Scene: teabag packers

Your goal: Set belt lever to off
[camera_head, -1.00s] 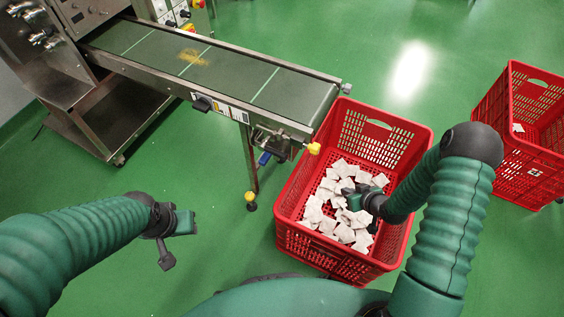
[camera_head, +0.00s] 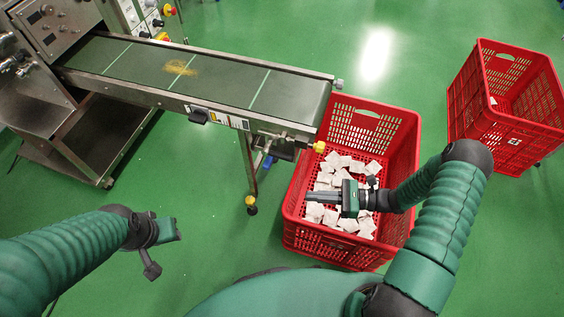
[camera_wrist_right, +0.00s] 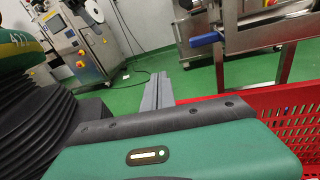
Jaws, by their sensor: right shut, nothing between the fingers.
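The conveyor belt (camera_head: 222,78) runs from the machine at upper left to above the near red crate. A black lever or switch (camera_head: 199,115) sits on its front side beside a label; I cannot tell its setting. A blue handle (camera_head: 268,162) hangs under the belt's right end, and also shows in the right wrist view (camera_wrist_right: 207,39). My right gripper (camera_head: 309,196) is shut and empty over the near crate, fingers pointing left, apart from both. Its shut fingers show in the right wrist view (camera_wrist_right: 157,92). My left gripper (camera_head: 170,244) is at lower left; its fingers are unclear.
The near red crate (camera_head: 400,165) holds many white teabags (camera_head: 350,165) and stands under the belt's end. A second red crate (camera_head: 505,100) stands at right. A yellow-footed leg (camera_head: 251,205) supports the belt. Green floor (camera_head: 200,190) is free between the left arm and belt.

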